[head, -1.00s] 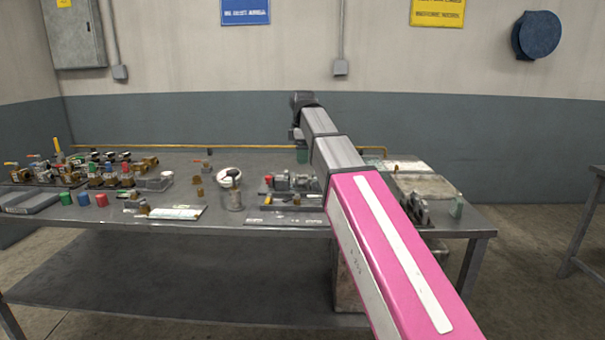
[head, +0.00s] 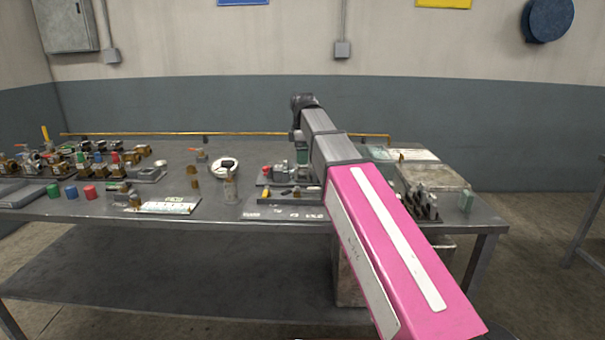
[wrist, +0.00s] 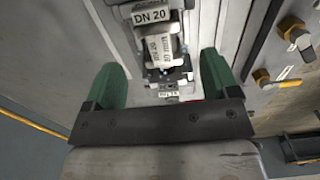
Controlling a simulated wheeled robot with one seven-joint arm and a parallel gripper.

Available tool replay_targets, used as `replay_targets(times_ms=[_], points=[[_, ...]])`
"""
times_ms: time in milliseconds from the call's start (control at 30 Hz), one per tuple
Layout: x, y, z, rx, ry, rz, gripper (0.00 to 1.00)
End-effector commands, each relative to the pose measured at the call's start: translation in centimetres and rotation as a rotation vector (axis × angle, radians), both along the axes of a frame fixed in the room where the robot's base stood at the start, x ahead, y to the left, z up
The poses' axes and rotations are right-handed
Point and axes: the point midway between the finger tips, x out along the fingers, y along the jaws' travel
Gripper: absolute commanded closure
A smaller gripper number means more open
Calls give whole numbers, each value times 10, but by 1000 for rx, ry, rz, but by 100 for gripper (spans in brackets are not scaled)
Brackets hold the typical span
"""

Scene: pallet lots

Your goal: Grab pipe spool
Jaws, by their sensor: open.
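In the wrist view, the two green fingers of my gripper (wrist: 161,70) are apart with nothing clamped between them. A light grey metal piece (wrist: 160,48) with a "DN 20" label lies just beyond and between the fingertips. It may be the pipe spool, but its full shape is cut off by the top edge and my gripper. Below the label it has a narrower lettered body and a darker end. In the head view, my arm reaches over the table, and a green finger (head: 302,154) shows beside grey parts there; the spool cannot be made out clearly.
The grey table (head: 110,215) holds valves and fittings at left, a white ring (head: 224,164), a clear jar (head: 231,188) and a label plate (head: 167,208). Brass fittings with levers (wrist: 290,27) sit at right in the wrist view.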

Motion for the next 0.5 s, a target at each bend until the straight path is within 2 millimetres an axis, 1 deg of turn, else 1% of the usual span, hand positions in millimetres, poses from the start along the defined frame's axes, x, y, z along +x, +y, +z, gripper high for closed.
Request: replay_targets(times_ms=[300,400,500], points=[[-1,1,-39,-1,2,0,19],[-1,1,-46,0,1,0,19],[0,1,-48,0,0,0,19]])
